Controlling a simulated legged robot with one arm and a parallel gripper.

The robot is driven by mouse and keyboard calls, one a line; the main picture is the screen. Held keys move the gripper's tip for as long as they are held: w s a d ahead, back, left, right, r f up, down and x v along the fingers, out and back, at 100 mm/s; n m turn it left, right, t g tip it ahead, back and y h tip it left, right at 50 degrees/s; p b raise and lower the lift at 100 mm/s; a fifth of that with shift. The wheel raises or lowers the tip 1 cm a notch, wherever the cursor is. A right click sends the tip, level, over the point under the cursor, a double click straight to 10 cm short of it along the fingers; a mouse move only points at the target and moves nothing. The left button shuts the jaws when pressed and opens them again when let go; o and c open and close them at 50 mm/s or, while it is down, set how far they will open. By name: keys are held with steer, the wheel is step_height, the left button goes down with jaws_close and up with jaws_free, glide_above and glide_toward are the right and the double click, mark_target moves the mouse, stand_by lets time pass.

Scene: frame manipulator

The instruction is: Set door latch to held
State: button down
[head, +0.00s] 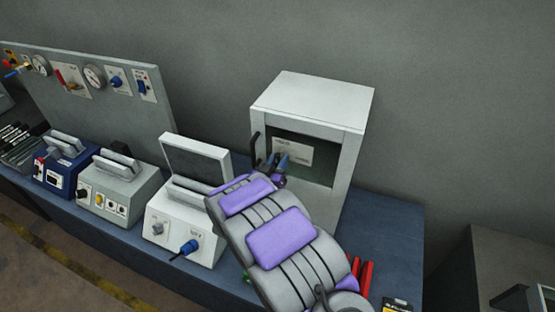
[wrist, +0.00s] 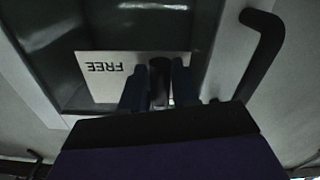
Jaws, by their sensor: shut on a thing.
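A white cabinet (head: 312,97) stands at the back of the bench, with a dark glass-like door panel (head: 322,160) in its front. A pale label plate (head: 300,151) is on the panel; in the wrist view the plate (wrist: 95,72) reads FREE upside down. My gripper (head: 277,163) is at the plate. In the wrist view my gripper (wrist: 157,82) has its two dark fingers on either side of a small dark latch piece (wrist: 160,72), shut on it. The latch's lower part is hidden by the fingers, and any other lettering is covered or unclear.
A black bar handle (head: 256,148) stands out beside the panel, close to my gripper; it also shows in the wrist view (wrist: 262,60). A white box with a raised lid (head: 195,158) stands left of the cabinet. Red objects (head: 365,277) lie near the bench's right front.

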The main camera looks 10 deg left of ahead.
stand_by(0.3)
steer(key=c, duration=0.9)
jaws_free()
steer(key=shift+a, duration=0.2)
steer(key=shift+s, duration=0.1)
steer(key=s+b, duration=0.1)
steer(key=s, duration=0.4)
steer(key=s+a+b, duration=0.1)
steer(key=s, duration=0.5)
steer(key=s+a, duration=0.1)
steer(key=s, duration=0.5)
steer(key=shift+a+f+b, duration=0.15)
steer(key=shift+a+b, duration=0.1)
steer(key=shift+b, duration=0.15)
steer(key=shift+w, duration=0.1)
